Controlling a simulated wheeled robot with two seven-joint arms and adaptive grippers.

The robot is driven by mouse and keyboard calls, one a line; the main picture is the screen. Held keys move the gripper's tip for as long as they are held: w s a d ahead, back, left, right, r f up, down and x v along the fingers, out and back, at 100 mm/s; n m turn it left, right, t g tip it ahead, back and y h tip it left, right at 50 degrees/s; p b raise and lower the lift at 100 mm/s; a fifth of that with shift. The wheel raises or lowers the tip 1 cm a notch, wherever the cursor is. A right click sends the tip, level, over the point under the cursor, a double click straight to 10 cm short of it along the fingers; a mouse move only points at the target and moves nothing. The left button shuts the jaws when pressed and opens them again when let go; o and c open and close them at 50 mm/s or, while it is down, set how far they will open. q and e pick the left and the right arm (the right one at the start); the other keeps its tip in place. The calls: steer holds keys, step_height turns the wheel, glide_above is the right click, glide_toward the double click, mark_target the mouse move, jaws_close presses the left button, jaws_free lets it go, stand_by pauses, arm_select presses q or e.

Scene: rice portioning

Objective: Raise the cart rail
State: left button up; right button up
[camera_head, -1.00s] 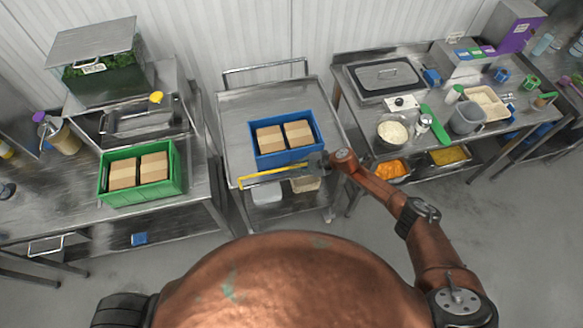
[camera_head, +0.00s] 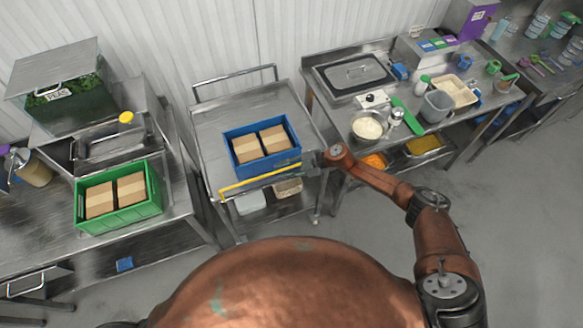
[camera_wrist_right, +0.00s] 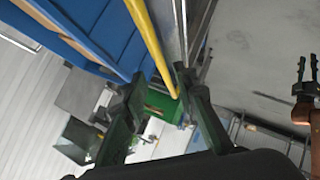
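The cart rail (camera_head: 258,181) is a yellow bar along the front edge of the steel cart (camera_head: 212,123). It runs just in front of the blue crate (camera_head: 268,165). Its height relative to the cart top is hard to tell. My right gripper (camera_head: 313,162) is at the right end of the rail. In the right wrist view the gripper (camera_wrist_right: 158,88) has its two dark fingers spread apart. The yellow rail (camera_wrist_right: 151,45) crosses in front of the gap and comes near one fingertip; I cannot tell whether they touch.
The blue crate holds two cardboard boxes (camera_head: 274,139). A green crate (camera_head: 120,219) with boxes stands on the left table. Grey floor (camera_head: 525,225) is clear at right.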

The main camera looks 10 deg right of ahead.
steer(key=v, duration=0.5)
steer(key=shift+d+r, duration=0.1)
stand_by(0.3)
